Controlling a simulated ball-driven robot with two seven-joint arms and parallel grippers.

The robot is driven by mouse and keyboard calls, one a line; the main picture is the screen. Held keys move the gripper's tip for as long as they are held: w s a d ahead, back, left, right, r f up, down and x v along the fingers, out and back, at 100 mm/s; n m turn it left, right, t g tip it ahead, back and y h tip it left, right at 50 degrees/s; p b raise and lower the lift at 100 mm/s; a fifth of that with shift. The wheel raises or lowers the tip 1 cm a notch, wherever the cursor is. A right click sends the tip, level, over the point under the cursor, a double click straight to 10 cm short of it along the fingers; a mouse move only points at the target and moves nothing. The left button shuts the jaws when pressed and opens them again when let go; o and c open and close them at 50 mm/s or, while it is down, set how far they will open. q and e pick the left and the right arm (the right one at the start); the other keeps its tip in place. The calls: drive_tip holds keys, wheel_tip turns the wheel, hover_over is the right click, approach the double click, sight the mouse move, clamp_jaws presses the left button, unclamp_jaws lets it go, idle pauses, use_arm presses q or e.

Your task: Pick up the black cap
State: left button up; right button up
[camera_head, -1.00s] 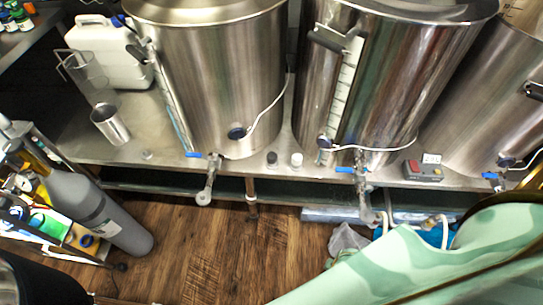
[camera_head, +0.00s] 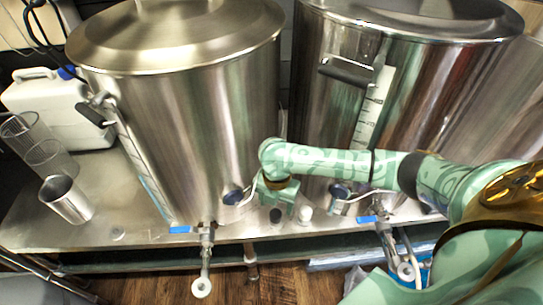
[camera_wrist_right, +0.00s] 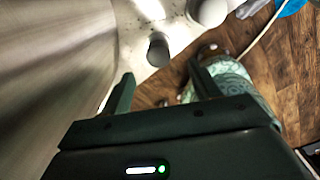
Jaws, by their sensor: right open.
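The black cap (camera_head: 275,215) stands on the steel bench near its front edge, between two big kettles. A white cap (camera_head: 305,214) stands just to its right. My right gripper (camera_head: 276,196) is open and just behind and above the black cap in the head view. In the right wrist view the black cap (camera_wrist_right: 158,52) shows beyond the gap between the open fingers (camera_wrist_right: 162,80), apart from them. The white cap (camera_wrist_right: 209,11) is farther up and to the right there. My left gripper is not in view.
A left kettle (camera_head: 180,110) and a right kettle (camera_head: 440,100) stand close to my right arm. Their taps, with blue handles, stick out over the bench's front edge (camera_head: 130,240). A steel cup (camera_head: 66,199) and a white canister (camera_head: 55,110) are at the left.

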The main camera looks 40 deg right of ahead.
sight(276, 213)
wheel_tip(276, 213, down, 3)
drive_tip(key=shift+f+b, duration=0.2)
drive_tip(key=shift+b, duration=0.55)
wheel_tip(276, 213, down, 3)
drive_tip(key=shift+w+d+b, duration=0.1)
drive_tip(key=shift+b, duration=1.15)
drive_tip(key=shift+f+b, duration=0.35)
drive_tip(key=shift+f, duration=0.25)
drive_tip(key=shift+w+f, duration=0.1)
drive_tip(key=shift+r, duration=0.25)
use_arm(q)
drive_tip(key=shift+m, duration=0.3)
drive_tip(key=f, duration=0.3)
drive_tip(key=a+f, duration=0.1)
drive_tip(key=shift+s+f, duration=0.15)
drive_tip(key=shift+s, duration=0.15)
use_arm(e)
drive_tip(key=c, duration=1.1)
drive_tip(key=shift+o, duration=0.2)
